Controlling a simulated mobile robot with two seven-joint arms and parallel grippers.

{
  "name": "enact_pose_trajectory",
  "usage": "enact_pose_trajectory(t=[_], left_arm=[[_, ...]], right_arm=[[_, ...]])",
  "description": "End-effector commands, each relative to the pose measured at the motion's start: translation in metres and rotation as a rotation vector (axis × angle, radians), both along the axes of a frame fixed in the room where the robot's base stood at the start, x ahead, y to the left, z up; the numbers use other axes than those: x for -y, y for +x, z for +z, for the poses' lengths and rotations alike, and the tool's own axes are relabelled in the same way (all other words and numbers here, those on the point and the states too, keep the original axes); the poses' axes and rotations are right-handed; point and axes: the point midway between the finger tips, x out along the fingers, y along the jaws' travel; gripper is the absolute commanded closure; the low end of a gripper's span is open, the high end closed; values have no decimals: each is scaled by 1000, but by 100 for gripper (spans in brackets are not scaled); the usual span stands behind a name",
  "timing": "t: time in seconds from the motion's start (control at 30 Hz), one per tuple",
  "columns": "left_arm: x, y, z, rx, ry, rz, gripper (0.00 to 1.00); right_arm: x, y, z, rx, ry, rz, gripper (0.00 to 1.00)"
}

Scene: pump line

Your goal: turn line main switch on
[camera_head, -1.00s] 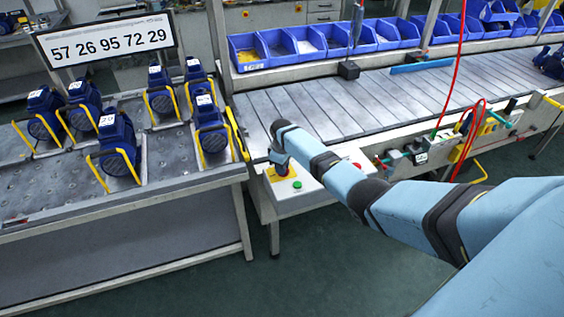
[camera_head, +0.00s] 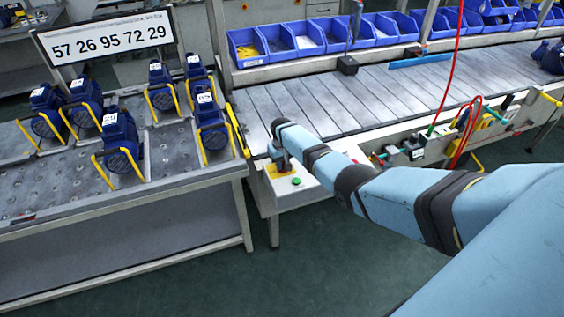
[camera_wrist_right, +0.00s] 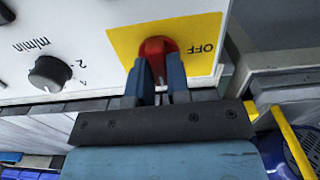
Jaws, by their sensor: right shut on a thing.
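The line main switch is a red rotary knob (camera_wrist_right: 157,48) on a yellow plate (camera_wrist_right: 197,38), seen in the right wrist view. The word OFF is printed on the plate, beside the knob and upside down in this view. My right gripper (camera_wrist_right: 157,75) is shut on the red knob, one blue finger on each side. In the head view, my right gripper (camera_head: 282,162) is at the yellow plate (camera_head: 272,171) on the white control box (camera_head: 308,192); my wrist hides the knob there. My left gripper is not in view.
A black dial (camera_wrist_right: 48,74) is beside the switch, and a green button (camera_head: 296,181) is on the box. The slatted conveyor (camera_head: 320,102) lies behind. A rack (camera_head: 190,182) with several blue pumps stands at the left.

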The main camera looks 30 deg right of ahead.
Motion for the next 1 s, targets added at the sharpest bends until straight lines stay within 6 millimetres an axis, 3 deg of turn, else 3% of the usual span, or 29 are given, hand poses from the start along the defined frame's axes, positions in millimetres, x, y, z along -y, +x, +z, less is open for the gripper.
enact_pose_trajectory(t=[0.6, 0.63, 0.7, 1.0], left_arm=[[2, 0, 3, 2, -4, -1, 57], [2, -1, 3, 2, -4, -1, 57], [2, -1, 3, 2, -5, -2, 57], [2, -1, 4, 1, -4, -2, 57]], right_arm=[[0, 0, 0, 0, 0, -39, 100], [0, 0, 0, 0, 0, -39, 76], [0, 0, 0, 0, 0, -39, 60], [0, 0, 1, 0, 0, -37, 57]])
